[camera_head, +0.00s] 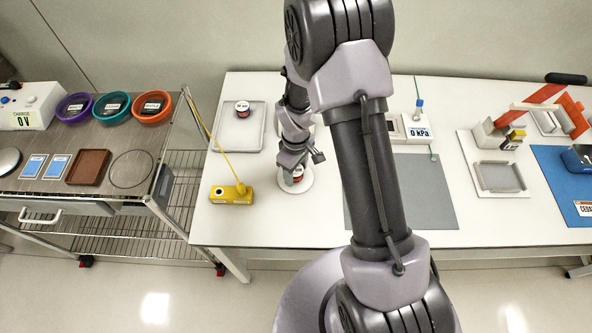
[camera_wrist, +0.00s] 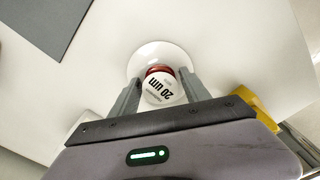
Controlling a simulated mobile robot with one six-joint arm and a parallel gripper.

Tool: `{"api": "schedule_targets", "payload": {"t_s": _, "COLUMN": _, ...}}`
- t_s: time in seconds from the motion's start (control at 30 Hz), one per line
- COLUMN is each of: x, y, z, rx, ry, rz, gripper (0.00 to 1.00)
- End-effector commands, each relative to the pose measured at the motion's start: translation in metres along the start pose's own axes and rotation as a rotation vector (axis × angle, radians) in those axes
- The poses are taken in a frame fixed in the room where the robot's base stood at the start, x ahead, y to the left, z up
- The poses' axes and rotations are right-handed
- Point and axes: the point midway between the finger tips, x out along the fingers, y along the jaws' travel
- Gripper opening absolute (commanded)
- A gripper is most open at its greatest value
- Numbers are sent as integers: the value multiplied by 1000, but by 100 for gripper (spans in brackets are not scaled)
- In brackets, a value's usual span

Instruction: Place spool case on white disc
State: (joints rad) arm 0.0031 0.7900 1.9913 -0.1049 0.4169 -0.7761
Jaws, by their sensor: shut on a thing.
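The spool case (camera_wrist: 160,88) is a small round case with a red side and a white lid that reads "20 um". My gripper (camera_wrist: 158,92) is shut on it, one finger on each side. The case also shows below my gripper (camera_head: 293,172) in the head view (camera_head: 297,175). The white disc (camera_head: 304,184) lies on the table under the case, and its rim shows around the case in the wrist view (camera_wrist: 150,49). The case is over the disc; I cannot tell whether it touches it.
A yellow block (camera_head: 232,194) with a thin rod stands left of the disc. A grey tray (camera_head: 228,134) behind it holds another small case (camera_head: 242,109). A grey mat (camera_head: 430,190) lies right, partly behind my arm. The table's front edge is close to the disc.

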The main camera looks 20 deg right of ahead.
Motion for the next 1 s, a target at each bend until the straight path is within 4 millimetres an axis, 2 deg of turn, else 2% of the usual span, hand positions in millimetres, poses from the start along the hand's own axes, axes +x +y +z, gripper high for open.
{"api": "schedule_targets", "payload": {"t_s": 0.07, "x": 3, "y": 0, "z": 0, "rx": 0, "ry": 0, "rz": 0, "gripper": 7}}
{"api": "schedule_targets", "payload": {"t_s": 0.1, "x": 4, "y": 0, "z": 0, "rx": 0, "ry": 0, "rz": 0, "gripper": 57}}
{"api": "schedule_targets", "payload": {"t_s": 0.2, "x": 3, "y": 0, "z": 0, "rx": 0, "ry": 0, "rz": 0, "gripper": 76}}
{"api": "schedule_targets", "payload": {"t_s": 0.47, "x": 3, "y": 0, "z": 0, "rx": 0, "ry": 0, "rz": 0, "gripper": 77}}
{"api": "schedule_targets", "payload": {"t_s": 0.57, "x": -5, "y": 0, "z": 0, "rx": 0, "ry": 1, "rz": 1, "gripper": 77}}
{"api": "schedule_targets", "payload": {"t_s": 0.67, "x": -28, "y": 0, "z": 0, "rx": 0, "ry": 3, "rz": 2, "gripper": 77}}
{"api": "schedule_targets", "payload": {"t_s": 0.83, "x": -80, "y": 1, "z": -1, "rx": 0, "ry": 4, "rz": 3, "gripper": 77}}
{"api": "schedule_targets", "payload": {"t_s": 1.0, "x": -113, "y": 0, "z": 0, "rx": -1, "ry": 2, "rz": 2, "gripper": 77}}
